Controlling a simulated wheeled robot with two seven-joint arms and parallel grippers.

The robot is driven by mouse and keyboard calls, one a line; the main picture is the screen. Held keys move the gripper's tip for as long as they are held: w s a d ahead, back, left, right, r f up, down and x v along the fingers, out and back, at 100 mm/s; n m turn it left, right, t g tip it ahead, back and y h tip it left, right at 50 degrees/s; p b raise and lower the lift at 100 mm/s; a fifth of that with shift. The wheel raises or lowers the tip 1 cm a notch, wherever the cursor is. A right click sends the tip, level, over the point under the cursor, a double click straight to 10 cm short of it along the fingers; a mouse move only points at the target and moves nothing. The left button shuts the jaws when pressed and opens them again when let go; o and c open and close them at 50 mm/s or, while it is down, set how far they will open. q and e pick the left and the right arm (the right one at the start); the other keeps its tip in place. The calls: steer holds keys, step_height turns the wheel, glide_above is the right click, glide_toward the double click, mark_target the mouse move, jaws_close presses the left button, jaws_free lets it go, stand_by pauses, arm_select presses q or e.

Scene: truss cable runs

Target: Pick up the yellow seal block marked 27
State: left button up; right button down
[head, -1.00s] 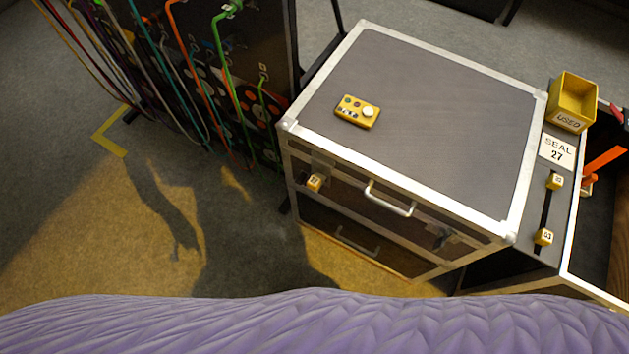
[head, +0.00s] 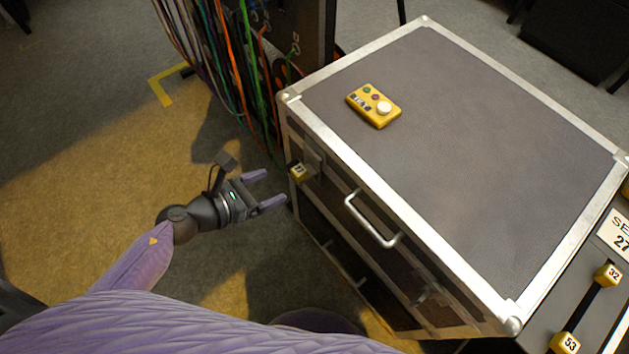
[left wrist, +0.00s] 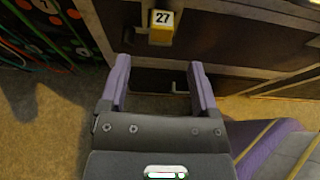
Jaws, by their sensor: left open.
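The yellow seal block marked 27 (head: 298,171) sits on the front face of the flight case, near its upper left corner. In the left wrist view the block (left wrist: 161,27) shows its number ahead of the fingers, a little above the gap between them. My left gripper (head: 276,188) is open and empty, with purple fingers pointing at the case front. It is apart from the block, just left of it and slightly lower in the head view. The gripper also shows in the left wrist view (left wrist: 160,75). My right gripper is not in view.
The grey case top (head: 470,140) carries a yellow control box (head: 374,105). A silver handle (head: 372,220) juts from the case front. Yellow blocks 32 (head: 607,275) and 53 (head: 565,343) sit on a rail at right. Hanging cables (head: 235,70) are close behind my left gripper.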

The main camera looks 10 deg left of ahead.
mark_target(293, 174)
arm_select(q)
steer(key=x, duration=0.2)
steer(key=shift+w+d, duration=0.15)
steer(key=shift+w, duration=0.25)
steer(key=x, duration=0.4)
steer(key=shift+w+d+r+b, duration=0.2)
steer(key=shift+d+r+b, duration=0.05)
steer(key=shift+d+b, duration=0.2)
steer(key=shift+w+d+f, duration=0.1)
steer(key=shift+w+d, duration=0.1)
steer(key=shift+w, duration=0.05)
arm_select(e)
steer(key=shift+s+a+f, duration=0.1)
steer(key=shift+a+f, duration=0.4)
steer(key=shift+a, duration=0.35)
arm_select(q)
steer(key=shift+c, duration=1)
jaws_close()
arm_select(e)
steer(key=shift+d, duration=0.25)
